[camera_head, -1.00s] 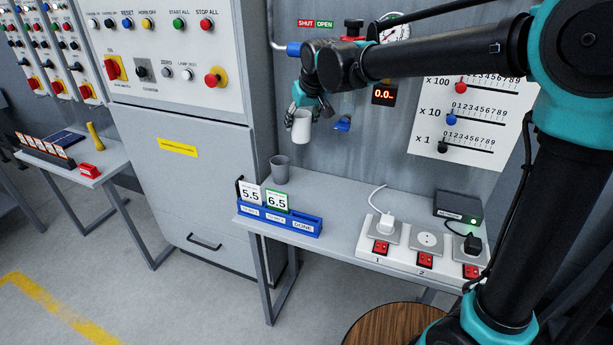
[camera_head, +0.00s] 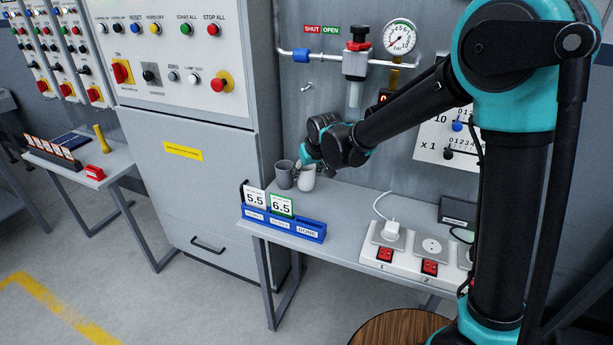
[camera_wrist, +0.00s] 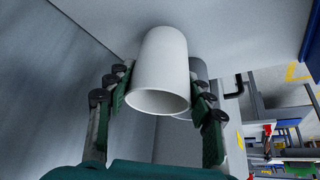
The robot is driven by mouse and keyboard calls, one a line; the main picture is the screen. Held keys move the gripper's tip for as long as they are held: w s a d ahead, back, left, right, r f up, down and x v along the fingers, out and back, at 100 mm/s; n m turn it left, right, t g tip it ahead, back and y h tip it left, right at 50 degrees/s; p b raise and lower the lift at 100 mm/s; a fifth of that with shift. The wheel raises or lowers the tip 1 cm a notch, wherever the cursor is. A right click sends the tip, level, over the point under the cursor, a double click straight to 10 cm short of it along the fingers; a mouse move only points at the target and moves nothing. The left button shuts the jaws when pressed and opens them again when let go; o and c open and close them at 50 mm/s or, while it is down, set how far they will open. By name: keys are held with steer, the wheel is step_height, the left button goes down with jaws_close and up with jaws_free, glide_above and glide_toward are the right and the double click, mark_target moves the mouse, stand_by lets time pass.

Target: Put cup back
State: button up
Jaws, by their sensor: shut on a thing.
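The white cup (camera_head: 307,179) is at the back of the grey bench (camera_head: 345,205), just right of a grey cup (camera_head: 284,175). My gripper (camera_head: 306,167) is shut on it. In the wrist view, the fingers of my gripper (camera_wrist: 160,82) clasp both sides of the white cup (camera_wrist: 165,65), its open rim facing the camera. The grey cup (camera_wrist: 200,72) is partly hidden behind it. The white cup is upright and at or just above the bench top; I cannot tell if it touches.
A blue rack (camera_head: 284,222) with cards 5.5 and 6.5 stands at the bench's front left. A white power strip (camera_head: 410,255) lies to the right. A valve and pipe (camera_head: 355,62) with a gauge (camera_head: 400,38) are on the wall above. Bench between rack and strip is clear.

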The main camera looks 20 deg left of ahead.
steer(key=shift+f, duration=0.75)
steer(key=shift+f, duration=0.1)
steer(key=o, duration=1)
steer(key=v, duration=1.2)
